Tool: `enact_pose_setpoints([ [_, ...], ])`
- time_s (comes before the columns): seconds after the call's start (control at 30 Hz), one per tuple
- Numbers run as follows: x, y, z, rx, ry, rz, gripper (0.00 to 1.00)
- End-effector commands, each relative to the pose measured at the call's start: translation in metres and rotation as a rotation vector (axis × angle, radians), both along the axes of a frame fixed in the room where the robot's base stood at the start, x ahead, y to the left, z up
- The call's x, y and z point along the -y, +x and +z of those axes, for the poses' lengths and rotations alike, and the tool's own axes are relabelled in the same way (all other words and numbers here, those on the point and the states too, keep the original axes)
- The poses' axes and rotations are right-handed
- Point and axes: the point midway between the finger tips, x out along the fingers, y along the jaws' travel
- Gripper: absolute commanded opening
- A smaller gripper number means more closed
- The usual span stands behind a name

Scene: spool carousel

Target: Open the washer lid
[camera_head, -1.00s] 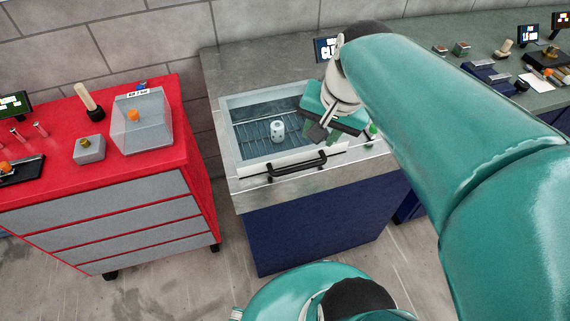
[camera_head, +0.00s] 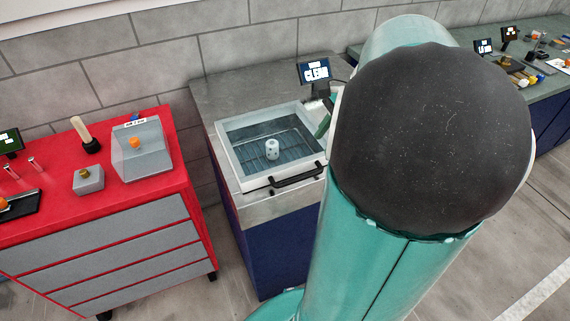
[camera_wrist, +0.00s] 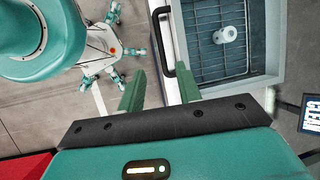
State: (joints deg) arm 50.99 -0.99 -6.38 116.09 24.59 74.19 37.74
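The washer lid (camera_head: 241,173) is a pale frame with a clear pane, lying over the basin and looking shut. Its black bar handle (camera_head: 297,175) is on the front edge. The handle also shows in the wrist view (camera_wrist: 162,38), ahead of my fingertips and nearer the right finger. My gripper (camera_wrist: 161,72) is open, with two green fingers apart and nothing visibly held between them. Contact with the handle cannot be made out. In the head view my arm hides most of the gripper. A white cylindrical part (camera_head: 272,149) sits on the wire rack under the pane.
A red tool cabinet (camera_head: 50,230) with a clear-fronted box (camera_head: 140,150) stands left of the washer. A small screen reading CLEAR (camera_head: 315,72) is behind it on the right. A cluttered bench (camera_head: 545,85) runs along the wall at right.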

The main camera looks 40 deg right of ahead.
Motion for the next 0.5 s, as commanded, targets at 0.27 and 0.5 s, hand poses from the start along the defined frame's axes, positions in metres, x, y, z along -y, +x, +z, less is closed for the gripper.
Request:
enact_pose_setpoints([
  [0.27, -0.010, 0.009, -0.042, -0.003, 0.004, -0.002, 0.34],
  [0.5, -0.027, 0.023, -0.086, -0.003, 0.004, 0.000, 0.34],
])
